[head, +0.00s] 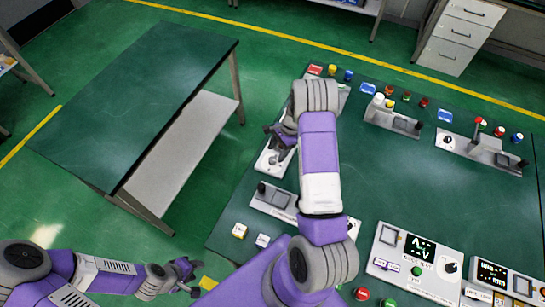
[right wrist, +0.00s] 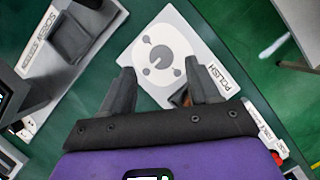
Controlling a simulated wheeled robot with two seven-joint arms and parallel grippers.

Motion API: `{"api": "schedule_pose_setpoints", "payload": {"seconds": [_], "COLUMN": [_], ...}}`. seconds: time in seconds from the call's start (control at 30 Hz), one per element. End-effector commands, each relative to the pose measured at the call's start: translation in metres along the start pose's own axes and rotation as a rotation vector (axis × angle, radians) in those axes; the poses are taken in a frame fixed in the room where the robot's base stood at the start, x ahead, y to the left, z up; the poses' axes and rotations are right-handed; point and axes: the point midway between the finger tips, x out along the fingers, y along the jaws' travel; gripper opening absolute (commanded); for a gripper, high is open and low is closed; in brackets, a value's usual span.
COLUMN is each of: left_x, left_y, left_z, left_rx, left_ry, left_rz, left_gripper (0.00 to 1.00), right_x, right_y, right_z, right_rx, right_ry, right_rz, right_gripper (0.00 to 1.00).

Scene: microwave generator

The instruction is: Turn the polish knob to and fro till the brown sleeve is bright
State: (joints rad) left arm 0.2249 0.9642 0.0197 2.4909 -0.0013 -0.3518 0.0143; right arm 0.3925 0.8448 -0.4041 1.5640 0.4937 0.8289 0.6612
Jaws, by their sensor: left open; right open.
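The polish station is a white plate (right wrist: 186,42) lettered POLISH in the right wrist view. On it is a pale round disc (right wrist: 160,62) with several dark round spots; which part is the polish knob I cannot tell for sure. My right gripper (right wrist: 158,68) is open, its fingers reaching over the near part of the disc, with nothing clamped. A small brown piece (right wrist: 179,97), perhaps the sleeve, shows beside the right finger, partly hidden. In the head view my right gripper (head: 283,137) is over the white station (head: 270,163). My left gripper (head: 185,273) is open, low at the left.
A grey station (head: 270,199) stands close in front of the polish station. Panels with screens (head: 412,262) fill the bench's near right, and more fixtures (head: 392,118) stand at the back. Another dark-topped table (head: 140,95) is at the left, with open floor between.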

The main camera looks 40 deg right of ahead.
Motion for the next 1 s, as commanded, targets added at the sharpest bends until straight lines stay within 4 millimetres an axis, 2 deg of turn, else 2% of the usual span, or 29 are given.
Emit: {"api": "schedule_pose_setpoints", "payload": {"seconds": [0.1,0.3,0.63,1.0], "left_x": [-0.001,-0.001,-0.001,-0.001], "left_y": [0.0,0.001,0.0,0.0], "left_z": [0.0,0.0,0.0,0.0], "left_rx": [0.0,0.0,0.0,0.0], "left_ry": [0.0,0.0,0.0,0.0], "left_rz": [0.0,0.0,0.0,0.0], "left_gripper": [0.43,0.43,0.43,0.43], "right_x": [0.021,0.041,0.045,0.045], "right_y": [0.001,0.0,0.0,0.0], "right_z": [0.0,0.0,0.0,0.0], "right_rx": [-0.001,0.0,-0.001,-0.001], "right_ry": [-0.002,0.0,0.0,0.0], "right_rz": [0.004,0.001,0.0,0.0], "right_gripper": [0.61,0.61,0.61,0.05]}}
